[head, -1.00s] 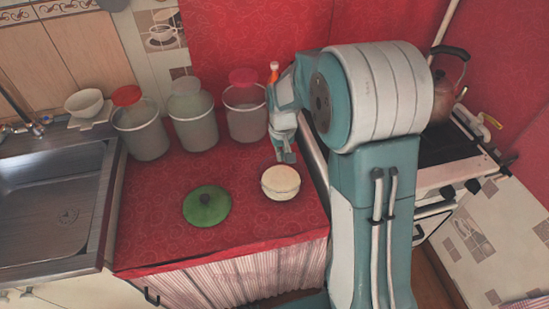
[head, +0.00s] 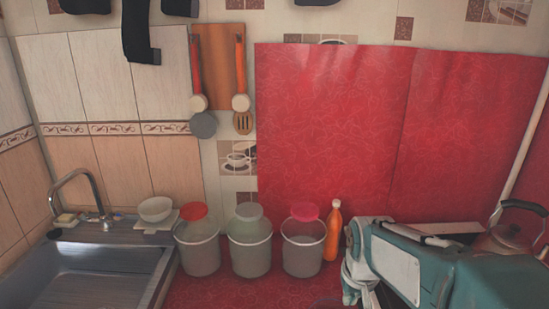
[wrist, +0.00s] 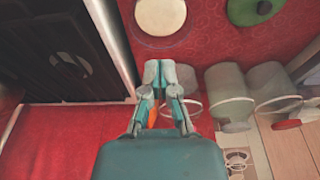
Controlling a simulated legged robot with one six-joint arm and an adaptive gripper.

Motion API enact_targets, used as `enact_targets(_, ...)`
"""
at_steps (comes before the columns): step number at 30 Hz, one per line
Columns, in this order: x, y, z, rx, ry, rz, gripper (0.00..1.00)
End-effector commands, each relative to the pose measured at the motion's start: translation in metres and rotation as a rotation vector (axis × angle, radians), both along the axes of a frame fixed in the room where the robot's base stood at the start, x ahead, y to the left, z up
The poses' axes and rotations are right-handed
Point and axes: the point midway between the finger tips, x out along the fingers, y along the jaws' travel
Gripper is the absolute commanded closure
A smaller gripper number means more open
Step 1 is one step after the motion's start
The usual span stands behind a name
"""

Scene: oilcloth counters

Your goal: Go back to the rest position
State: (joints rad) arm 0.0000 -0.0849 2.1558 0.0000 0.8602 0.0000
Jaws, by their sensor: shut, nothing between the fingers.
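My gripper (wrist: 159,72) is shut and empty in the wrist view, its two fingertips together over the red oilcloth counter. A round pot with a cream top (wrist: 162,15) stands beyond the fingertips at the top edge, apart from them. In the head view my arm reaches in at the lower right, and the fingertips cannot be made out there.
Three grey buckets (head: 198,254) stand in a row at the wall. An orange bottle (head: 333,232) is close beside my arm. A kettle (head: 513,238) is at the right, a sink (head: 85,280) at the left.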

Motion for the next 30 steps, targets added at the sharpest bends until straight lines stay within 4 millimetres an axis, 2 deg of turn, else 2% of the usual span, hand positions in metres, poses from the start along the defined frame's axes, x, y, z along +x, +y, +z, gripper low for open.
enact_targets(6,-0.035,0.000,0.026,0.000,-0.069,0.000,1.00)
enact_targets(15,-0.083,0.000,0.048,0.000,-0.157,0.000,1.00)
enact_targets(24,-0.129,0.000,0.057,0.000,-0.243,0.000,1.00)
enact_targets(30,-0.147,0.000,0.058,0.000,-0.278,0.000,1.00)
